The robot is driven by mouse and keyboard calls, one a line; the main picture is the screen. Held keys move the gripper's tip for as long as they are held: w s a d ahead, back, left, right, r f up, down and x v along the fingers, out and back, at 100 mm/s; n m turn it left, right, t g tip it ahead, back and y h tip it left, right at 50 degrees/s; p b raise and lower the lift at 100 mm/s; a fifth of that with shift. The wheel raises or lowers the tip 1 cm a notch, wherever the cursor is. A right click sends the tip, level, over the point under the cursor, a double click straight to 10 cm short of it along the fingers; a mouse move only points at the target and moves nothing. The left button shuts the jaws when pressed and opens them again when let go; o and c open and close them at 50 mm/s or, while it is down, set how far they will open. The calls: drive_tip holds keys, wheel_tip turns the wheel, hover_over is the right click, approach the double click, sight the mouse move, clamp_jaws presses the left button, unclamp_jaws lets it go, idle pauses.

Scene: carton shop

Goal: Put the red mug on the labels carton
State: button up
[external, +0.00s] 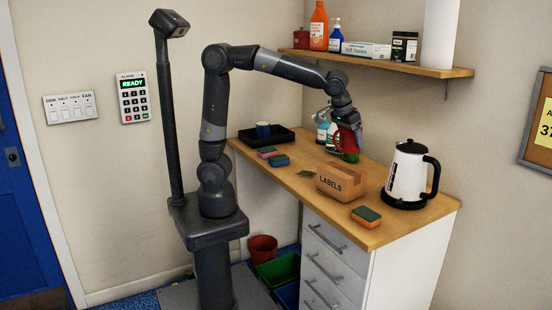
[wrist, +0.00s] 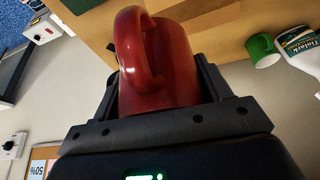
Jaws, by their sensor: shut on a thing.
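The red mug (external: 351,145) is held in my gripper (external: 348,138) above the wooden counter, behind the labels carton and apart from it. In the wrist view the red mug (wrist: 165,60) fills the space between the two dark fingers of my gripper (wrist: 158,80), with its handle toward the camera. The labels carton (external: 341,182) is a closed brown box standing on the counter, below my gripper and nearer the front edge. Its top looks clear. I cannot make out the carton for sure in the wrist view.
A white kettle (external: 408,175) stands right of the carton. A sponge (external: 366,216) lies in front, and two more lie left. A green mug (wrist: 262,50) and a white bottle (wrist: 298,45) stand near my gripper. A shelf (external: 400,62) hangs above.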

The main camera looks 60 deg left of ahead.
drive_tip(key=s, duration=0.3)
drive_tip(key=s+a, duration=0.1)
drive_tip(key=s, duration=0.1)
drive_tip(key=shift+s+r, duration=0.2)
drive_tip(key=shift+r, duration=0.2)
approach(347, 168)
drive_tip(key=shift+w+r, duration=0.3)
drive_tip(key=shift+w, duration=0.6)
drive_tip(key=shift+f, duration=2.05)
drive_tip(key=o, duration=1.2)
drive_tip(key=shift+f, duration=0.15)
drive_tip(key=shift+c, duration=0.2)
